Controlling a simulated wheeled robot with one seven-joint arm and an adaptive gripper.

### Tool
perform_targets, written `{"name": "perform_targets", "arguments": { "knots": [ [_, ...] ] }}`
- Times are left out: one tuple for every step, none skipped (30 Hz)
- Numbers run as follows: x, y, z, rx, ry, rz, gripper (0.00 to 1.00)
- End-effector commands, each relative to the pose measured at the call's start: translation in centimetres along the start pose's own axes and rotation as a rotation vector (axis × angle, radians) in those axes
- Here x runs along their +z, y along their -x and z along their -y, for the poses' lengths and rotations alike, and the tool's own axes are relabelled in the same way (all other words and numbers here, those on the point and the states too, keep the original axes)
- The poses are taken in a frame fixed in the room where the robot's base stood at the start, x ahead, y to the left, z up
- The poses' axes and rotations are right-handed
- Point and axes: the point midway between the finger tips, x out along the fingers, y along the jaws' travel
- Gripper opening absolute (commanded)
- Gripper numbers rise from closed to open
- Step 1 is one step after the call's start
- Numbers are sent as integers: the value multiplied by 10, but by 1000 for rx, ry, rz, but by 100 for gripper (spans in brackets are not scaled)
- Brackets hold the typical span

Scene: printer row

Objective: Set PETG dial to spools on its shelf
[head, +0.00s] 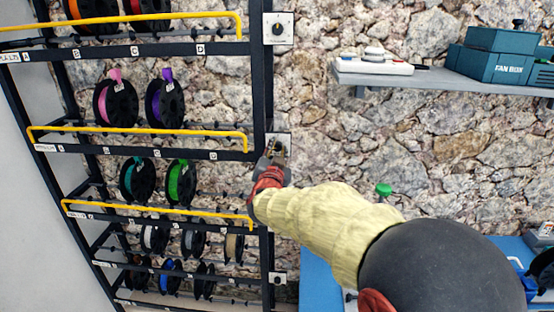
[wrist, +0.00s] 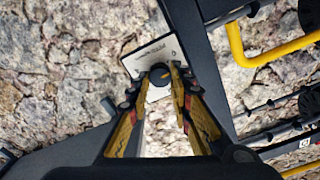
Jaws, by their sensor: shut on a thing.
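My gripper (head: 276,152) is at the middle dial plate on the right post of the rack. In the wrist view my gripper (wrist: 161,82) is shut on a dark round dial knob (wrist: 159,74), one finger on each side. The knob sits on a pale plate (wrist: 140,61) with small print I cannot read; a pale orange mark shows on the knob. In the head view the gripper hides most of this dial. On the shelf beside it hang a pink spool (head: 115,104) and a purple spool (head: 165,101). The shelf label (head: 46,148) is too small to read.
Another dial (head: 278,28) is above, and one more (head: 278,278) is below. Yellow rails (head: 140,130) front the shelves. Green and teal spools (head: 181,182) hang lower. A wall shelf (head: 440,80) with boxes is at upper right; a blue surface (head: 320,275) lies below my arm.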

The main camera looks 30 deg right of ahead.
Motion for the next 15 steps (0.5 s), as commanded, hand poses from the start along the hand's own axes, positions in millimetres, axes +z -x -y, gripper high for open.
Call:
{"name": "perform_targets", "arguments": {
  "knots": [
    [4, 0, -2, -1, -47, -2, 0],
    [4, 0, -2, -1, -76, -2, 0],
    [4, 0, -2, -1, -113, -2, 0],
    [4, 0, -2, -1, -141, -2, 0],
    [4, 0, -2, -1, -170, -1, 0],
    [4, 0, -2, -1, -209, -1, 0],
    [4, 0, -2, -1, -237, -1, 0],
    [4, 0, -2, -1, -265, -2, 0],
    [4, 0, -2, -1, -304, -2, 0],
    [4, 0, -3, -1, -332, -1, 0],
    [4, 0, -3, -1, -361, -1, 0],
    [4, 0, -3, -1, -398, -1, 0],
    [4, 0, -3, -1, -427, -1, 0],
    [4, 0, -3, -1, -456, -1, 0],
    [4, 0, -3, -1, -494, -1, 0]
  ]
}}
